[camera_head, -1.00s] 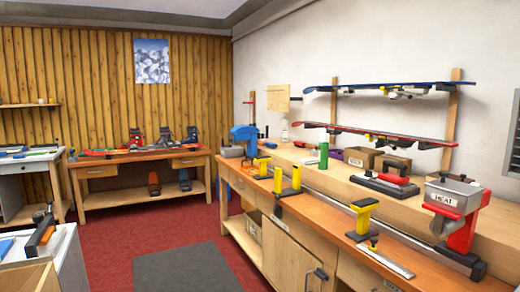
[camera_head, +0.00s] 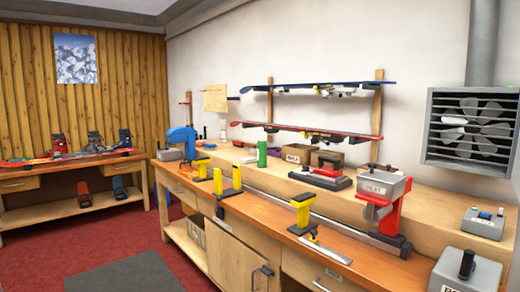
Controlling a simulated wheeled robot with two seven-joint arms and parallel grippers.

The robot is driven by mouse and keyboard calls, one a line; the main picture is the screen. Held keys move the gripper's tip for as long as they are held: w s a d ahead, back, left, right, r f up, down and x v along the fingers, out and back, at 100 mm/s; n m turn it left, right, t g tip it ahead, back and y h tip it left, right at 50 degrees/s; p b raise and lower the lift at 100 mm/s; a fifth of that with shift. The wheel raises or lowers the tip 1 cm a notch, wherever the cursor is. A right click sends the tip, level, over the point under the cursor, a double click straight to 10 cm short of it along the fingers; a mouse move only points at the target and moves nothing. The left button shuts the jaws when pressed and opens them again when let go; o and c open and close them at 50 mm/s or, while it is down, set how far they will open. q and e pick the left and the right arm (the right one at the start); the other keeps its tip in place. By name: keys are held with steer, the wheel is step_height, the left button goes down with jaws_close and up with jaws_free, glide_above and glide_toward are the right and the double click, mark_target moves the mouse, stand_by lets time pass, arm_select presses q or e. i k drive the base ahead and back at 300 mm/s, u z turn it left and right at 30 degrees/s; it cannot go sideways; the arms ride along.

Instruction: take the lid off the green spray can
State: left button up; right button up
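A green spray can (camera_head: 262,153) stands upright at the back of the wooden workbench (camera_head: 240,183), close to the wall. It is small in this view, and I cannot make out its lid apart from the body. Neither of my grippers shows in the head view.
A labelled box (camera_head: 298,154) stands right of the can. A red and black device (camera_head: 320,178) and a grey-topped red machine (camera_head: 384,198) are further right. Yellow-topped stands (camera_head: 303,208) line the front edge. Red floor (camera_head: 130,232) lies open left of the bench.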

mark_target(262, 136)
steer(key=u, duration=1.2)
steer(key=i, duration=5.05)
steer(key=z, duration=3.8)
